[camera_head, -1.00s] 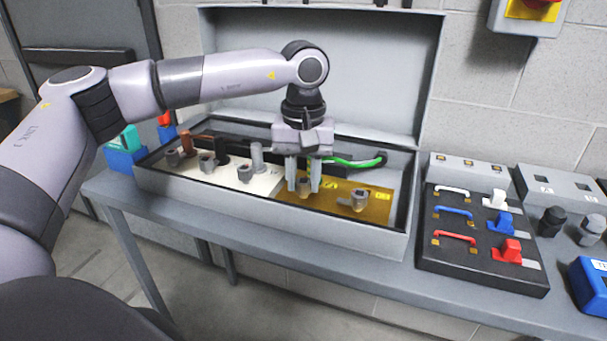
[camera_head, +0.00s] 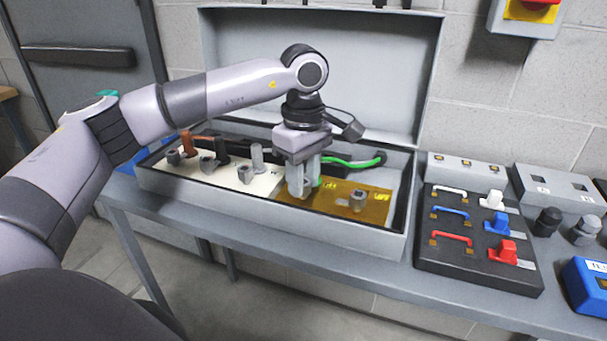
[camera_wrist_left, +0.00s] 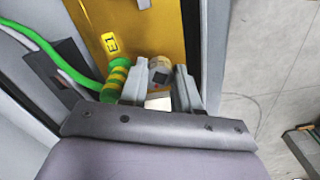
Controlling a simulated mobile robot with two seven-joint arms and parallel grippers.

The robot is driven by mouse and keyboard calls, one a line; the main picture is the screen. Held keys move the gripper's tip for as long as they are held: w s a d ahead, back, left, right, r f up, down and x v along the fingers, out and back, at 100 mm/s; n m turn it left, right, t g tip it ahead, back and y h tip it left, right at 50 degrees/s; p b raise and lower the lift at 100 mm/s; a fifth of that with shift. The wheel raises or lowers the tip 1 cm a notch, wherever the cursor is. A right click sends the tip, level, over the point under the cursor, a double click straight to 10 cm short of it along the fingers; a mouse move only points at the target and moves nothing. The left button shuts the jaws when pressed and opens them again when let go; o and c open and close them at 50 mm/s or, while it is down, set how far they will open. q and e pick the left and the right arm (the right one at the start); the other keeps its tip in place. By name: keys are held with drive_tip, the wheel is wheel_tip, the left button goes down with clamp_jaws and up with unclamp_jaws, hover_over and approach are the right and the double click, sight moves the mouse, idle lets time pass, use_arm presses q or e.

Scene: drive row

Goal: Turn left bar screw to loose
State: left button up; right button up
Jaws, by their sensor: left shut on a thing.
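The brass bar (camera_head: 335,204) lies in the right part of the open grey box. My left gripper (camera_head: 300,190) points down at the bar's left end, and its fingers hide the left bar screw in the head view. In the left wrist view the fingers (camera_wrist_left: 160,90) are shut on the left bar screw (camera_wrist_left: 160,76), a grey head with a dark square recess. A green-and-yellow striped cable end (camera_wrist_left: 116,80) sits right beside the left finger. The other bar screw (camera_head: 358,199) stands free at the bar's right end. My right gripper is not in view.
A white strip (camera_head: 228,174) with several grey posts lies left of the bar. A green cable (camera_head: 350,161) runs behind it. The box lid (camera_head: 325,75) stands open behind my arm. A black panel (camera_head: 470,270) with coloured handles stands to the right.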

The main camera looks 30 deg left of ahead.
use_arm(q)
drive_tip(key=n, duration=0.3)
drive_tip(key=shift+a+n, duration=0.1)
drive_tip(key=shift+n, duration=1)
drive_tip(key=shift+p, duration=0.3)
drive_tip(key=o, duration=1.1)
drive_tip(key=shift+c, duration=0.2)
wheel_tip(320, 180, up, 7)
drive_tip(key=shift+r, duration=0.1)
drive_tip(key=shift+s, duration=0.1)
